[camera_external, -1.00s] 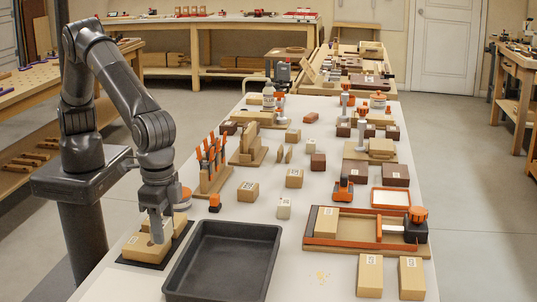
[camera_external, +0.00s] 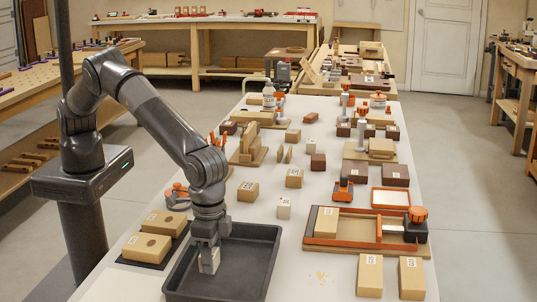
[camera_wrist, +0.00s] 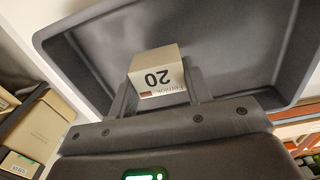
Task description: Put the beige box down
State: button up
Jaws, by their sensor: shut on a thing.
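My gripper (camera_external: 209,250) is shut on a beige box (camera_external: 211,262) and holds it over the left part of the dark grey tray (camera_external: 262,232). In the wrist view the box (camera_wrist: 158,60) sits between the two fingers (camera_wrist: 158,88), its white label reading "20" upside down to the camera. The tray (camera_wrist: 240,50) is around and behind it, and looks otherwise empty. I cannot tell whether the box touches the tray's floor.
Two beige blocks (camera_external: 146,247) lie on a black mat (camera_external: 178,243) left of the tray. An orange-edged wooden fixture (camera_external: 350,243) stands to the right, with two labelled blocks (camera_external: 370,275) in front of it. Several blocks and stands fill the bench behind.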

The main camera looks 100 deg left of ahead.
jog(key=shift+f, duration=1.55)
jog(key=o, duration=1)
jog(key=shift+f, duration=0.15)
